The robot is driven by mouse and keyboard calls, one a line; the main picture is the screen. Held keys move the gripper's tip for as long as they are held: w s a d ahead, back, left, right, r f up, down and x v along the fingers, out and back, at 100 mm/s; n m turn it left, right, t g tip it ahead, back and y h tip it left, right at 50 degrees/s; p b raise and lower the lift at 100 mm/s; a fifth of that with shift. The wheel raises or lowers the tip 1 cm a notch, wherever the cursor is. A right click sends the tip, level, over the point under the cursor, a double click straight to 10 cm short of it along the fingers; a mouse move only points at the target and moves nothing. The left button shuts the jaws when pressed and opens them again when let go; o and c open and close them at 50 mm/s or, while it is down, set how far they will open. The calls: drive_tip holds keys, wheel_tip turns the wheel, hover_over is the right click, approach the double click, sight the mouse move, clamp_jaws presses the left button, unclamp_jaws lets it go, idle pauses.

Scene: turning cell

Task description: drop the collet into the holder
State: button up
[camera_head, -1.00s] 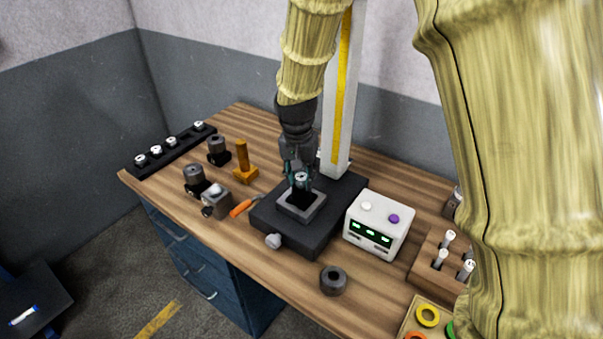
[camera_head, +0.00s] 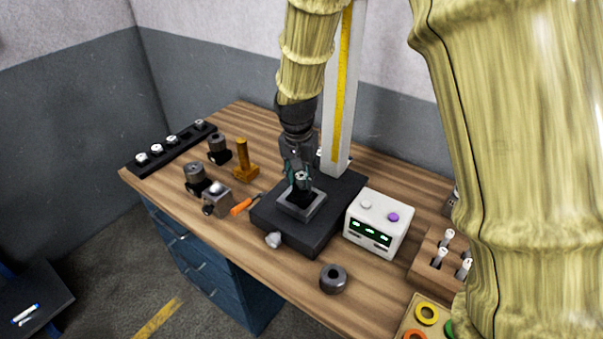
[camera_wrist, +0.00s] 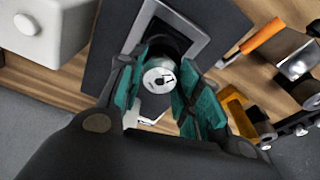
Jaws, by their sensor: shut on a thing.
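The collet (camera_wrist: 160,79) is a small silvery cylinder with a dark mark on its end face. It also shows in the head view (camera_head: 302,177). My gripper (camera_wrist: 162,90), with teal finger pads, is shut on it. In the head view my gripper (camera_head: 300,172) is over the grey square holder (camera_head: 291,212), which sits on a black base plate (camera_head: 268,227). In the wrist view the holder's rim (camera_wrist: 205,40) surrounds a dark opening beyond the collet. How far the collet is above or inside the opening is hard to tell.
A white control box (camera_head: 378,224) stands close right of the base, and a white column (camera_head: 338,120) rises behind. An orange-handled tool (camera_head: 242,206) and a grey block (camera_head: 217,198) lie left. A dark ring (camera_head: 333,279) sits in front. A wooden rack (camera_head: 432,269) is at right.

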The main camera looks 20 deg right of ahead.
drive_tip(key=shift+f, duration=0.4)
idle(0.4)
drive_tip(key=o, duration=1.2)
drive_tip(key=shift+r, duration=0.15)
drive_tip(key=r, duration=0.4)
drive_tip(key=s+r, duration=0.1)
drive_tip(key=r, duration=0.2)
drive_tip(key=a+r, duration=0.1)
drive_tip(key=r, duration=0.3)
drive_tip(key=shift+s+r, duration=0.25)
drive_tip(key=shift+r, duration=0.05)
